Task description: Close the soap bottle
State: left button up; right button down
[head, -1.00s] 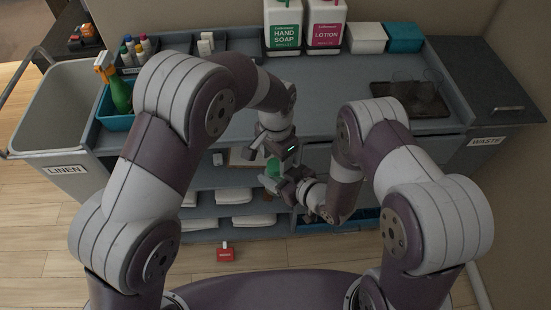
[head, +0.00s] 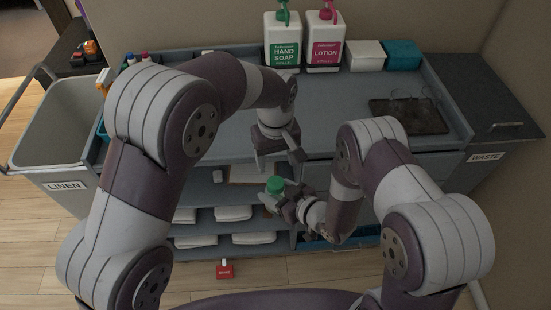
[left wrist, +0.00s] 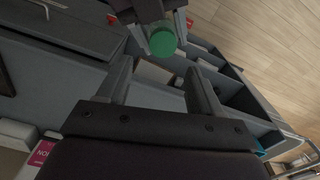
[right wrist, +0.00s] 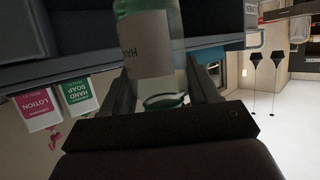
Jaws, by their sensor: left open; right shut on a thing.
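The soap bottle is small and clear, with a pale label, and shows large in the right wrist view (right wrist: 148,45). My right gripper (head: 284,204) is shut on its body, in front of the counter. A green cap (head: 276,184) sits at the bottle's top; it also shows in the left wrist view (left wrist: 162,41). I cannot tell how tightly it sits. My left gripper (head: 277,160) is open and empty, above and behind the cap in the head view, apart from it. In the right wrist view the bottle's top is out of frame.
A hand soap dispenser (head: 283,42) and a lotion dispenser (head: 325,45) stand at the counter's back. A dark tray (head: 408,116) with glasses is at right. Shelves with folded white towels (head: 234,213) lie below the counter. The counter's middle is clear.

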aim_at(276, 182)
pick_arm(q)
jog(key=n, duration=0.6)
jog(key=shift+s+a, duration=0.1)
jog(key=shift+s, duration=0.05)
notch_tip(276, 182, down, 8)
jog(key=shift+c, duration=0.4)
